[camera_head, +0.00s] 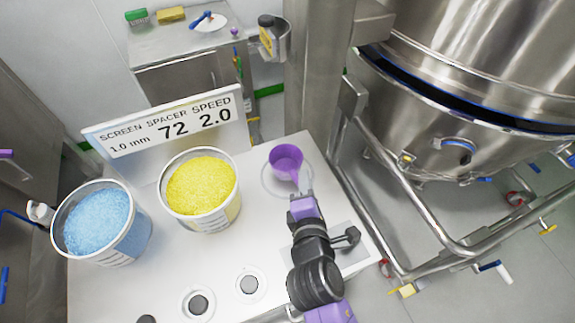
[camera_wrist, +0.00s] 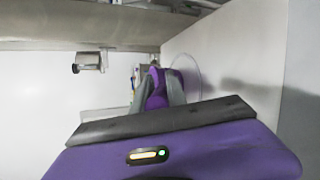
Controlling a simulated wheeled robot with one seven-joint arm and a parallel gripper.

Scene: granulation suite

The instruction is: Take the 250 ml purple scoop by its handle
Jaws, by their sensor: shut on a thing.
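The purple scoop (camera_head: 286,158) is in the head view, at the right part of the white table, with its round bowl at the far end and its handle toward me. My gripper (camera_head: 300,196) is shut on the scoop's handle. The wrist view shows the purple handle (camera_wrist: 154,88) between the two grey fingers of my gripper (camera_wrist: 158,92). A clear round dish (camera_head: 268,184) lies under or just beside the scoop. I cannot tell whether the scoop still touches it. The fingers hide part of the handle.
A bucket of yellow granules (camera_head: 205,218) and a bucket of blue granules (camera_head: 132,243) stand left of the scoop. A sign (camera_head: 165,121) stands behind them. A large steel vessel (camera_head: 470,70) with a pipe frame (camera_head: 400,235) is at the right.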

